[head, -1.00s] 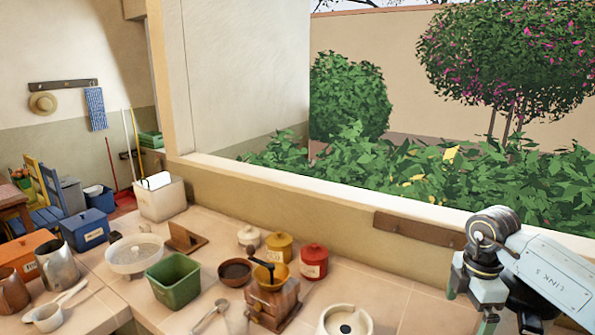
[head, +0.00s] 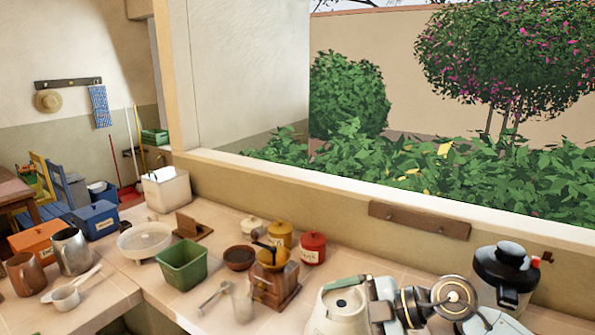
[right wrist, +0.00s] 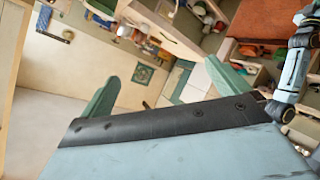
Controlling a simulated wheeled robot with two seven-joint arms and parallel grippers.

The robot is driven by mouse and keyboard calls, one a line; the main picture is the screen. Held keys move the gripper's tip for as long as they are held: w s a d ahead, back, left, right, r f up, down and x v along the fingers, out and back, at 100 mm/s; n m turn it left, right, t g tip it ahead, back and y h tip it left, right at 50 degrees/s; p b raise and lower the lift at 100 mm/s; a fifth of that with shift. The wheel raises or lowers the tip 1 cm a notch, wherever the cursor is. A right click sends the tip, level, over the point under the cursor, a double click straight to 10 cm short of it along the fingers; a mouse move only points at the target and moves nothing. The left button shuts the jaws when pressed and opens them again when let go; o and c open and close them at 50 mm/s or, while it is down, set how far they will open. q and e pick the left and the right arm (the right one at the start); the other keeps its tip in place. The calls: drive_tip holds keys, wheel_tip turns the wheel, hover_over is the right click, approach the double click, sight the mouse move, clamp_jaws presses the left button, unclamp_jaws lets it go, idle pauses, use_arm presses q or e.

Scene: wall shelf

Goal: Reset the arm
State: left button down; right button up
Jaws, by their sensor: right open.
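My right arm (head: 440,305) lies low across the bottom right of the head view, in front of the counter items there. My right gripper (right wrist: 172,92) shows in the right wrist view, with its two green fingers spread wide apart and nothing seen between them. The gripper's fingers cannot be made out in the head view. My left gripper is not in view.
The tiled counter (head: 135,285) holds a green bin (head: 182,266), a wooden coffee grinder (head: 275,286), red (head: 312,248) and yellow (head: 279,235) canisters, and a black-lidded pot (head: 505,272) near my right arm. A low wall (head: 340,205) with a hook rail (head: 420,220) runs behind.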

wheel_tip(320, 180, up, 9)
drive_tip(key=a+m+t+y, duration=0.1)
drive_tip(key=m+t+y, duration=0.3)
drive_tip(key=m+t, duration=0.5)
drive_tip(key=s+d+f+m+t+h, duration=0.4)
drive_tip(key=d+f+m+h, duration=0.6)
drive_tip(key=d+m+h, duration=0.45)
drive_tip(key=s+f+n+g+h, duration=0.1)
drive_tip(key=s+f+g, duration=0.55)
drive_tip(key=s, duration=0.55)
drive_tip(key=s+f+n+g+h, duration=0.1)
drive_tip(key=s+f+g, duration=0.6)
drive_tip(key=s, duration=0.4)
wheel_tip(320, 180, down, 34)
drive_tip(key=s+b, duration=0.2)
drive_tip(key=b, duration=0.5)
use_arm(q)
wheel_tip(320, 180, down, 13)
drive_tip(key=b, duration=0.6)
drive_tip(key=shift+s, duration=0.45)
use_arm(e)
drive_tip(key=s+d+f+g, duration=0.1)
drive_tip(key=s+d+f, duration=0.2)
drive_tip(key=s+f, duration=1.2)
wheel_tip(320, 180, down, 4)
drive_tip(key=shift+s+f, duration=0.15)
drive_tip(key=shift+s, duration=0.25)
